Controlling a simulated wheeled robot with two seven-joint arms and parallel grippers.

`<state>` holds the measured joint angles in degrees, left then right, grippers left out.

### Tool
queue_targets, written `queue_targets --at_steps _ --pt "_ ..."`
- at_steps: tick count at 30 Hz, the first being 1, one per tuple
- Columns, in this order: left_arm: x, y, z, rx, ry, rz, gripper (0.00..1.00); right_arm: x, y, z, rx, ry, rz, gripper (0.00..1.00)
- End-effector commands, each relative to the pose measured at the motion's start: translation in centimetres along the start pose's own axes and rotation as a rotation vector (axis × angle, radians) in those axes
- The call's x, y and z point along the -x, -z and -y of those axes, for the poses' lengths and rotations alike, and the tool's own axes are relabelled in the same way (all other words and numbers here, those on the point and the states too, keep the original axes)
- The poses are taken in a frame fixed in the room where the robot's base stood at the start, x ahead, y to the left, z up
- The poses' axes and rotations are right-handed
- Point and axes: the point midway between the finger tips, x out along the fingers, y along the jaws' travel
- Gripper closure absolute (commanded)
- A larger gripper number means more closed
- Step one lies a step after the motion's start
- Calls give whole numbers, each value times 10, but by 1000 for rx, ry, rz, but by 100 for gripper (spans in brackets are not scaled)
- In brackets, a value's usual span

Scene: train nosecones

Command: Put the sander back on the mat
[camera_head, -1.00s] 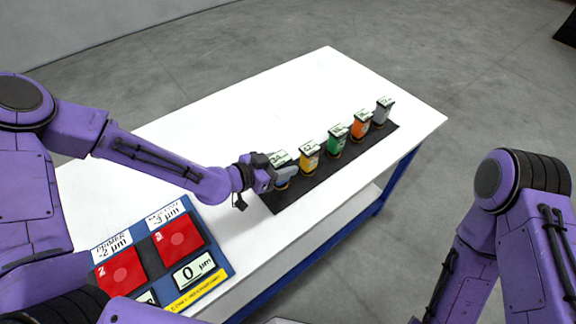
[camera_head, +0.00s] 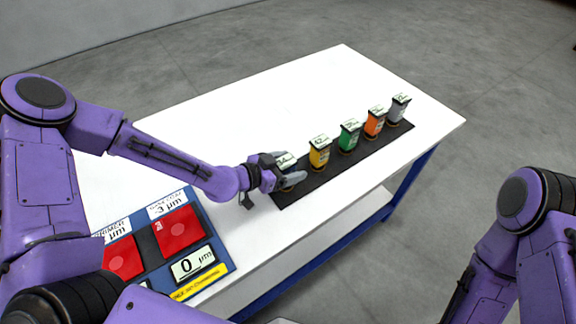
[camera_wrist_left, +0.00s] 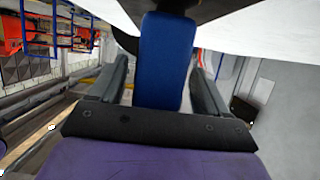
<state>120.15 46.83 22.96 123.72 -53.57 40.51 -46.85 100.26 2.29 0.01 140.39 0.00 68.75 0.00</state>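The blue sander (camera_head: 285,160) stands at the near left end of the black mat (camera_head: 333,180), partly hidden by my left gripper in the head view. My left gripper (camera_head: 292,171) is at the sander with its fingers on either side of it. In the left wrist view the blue body (camera_wrist_left: 165,62) shows between the spread fingers, with a visible gap on each side. Whether the sander's base sits fully on the mat is hidden. My right arm shows at the right, but its gripper is out of view.
Yellow (camera_head: 319,155), green (camera_head: 349,136), orange (camera_head: 374,123) and grey (camera_head: 398,109) sanders stand in a row on the mat. A blue panel with red pads (camera_head: 180,234) and a 0 µm display (camera_head: 192,265) lies at the table's near left. The white tabletop (camera_head: 270,110) behind is clear.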

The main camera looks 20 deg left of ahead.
Motion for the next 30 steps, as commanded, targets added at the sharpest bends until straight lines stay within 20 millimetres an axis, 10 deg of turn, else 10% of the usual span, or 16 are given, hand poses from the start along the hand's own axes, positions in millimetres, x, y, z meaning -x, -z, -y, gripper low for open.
queue_targets --at_steps 8,21,30 --pt "4 6 0 0 -1 -1 23 5 2 0 0 0 0 57" --pt "99 10 1 -1 2 -6 23 18 8 -2 0 0 0 57" --pt "121 5 0 -1 -1 -1 23 27 11 -2 0 0 0 57"
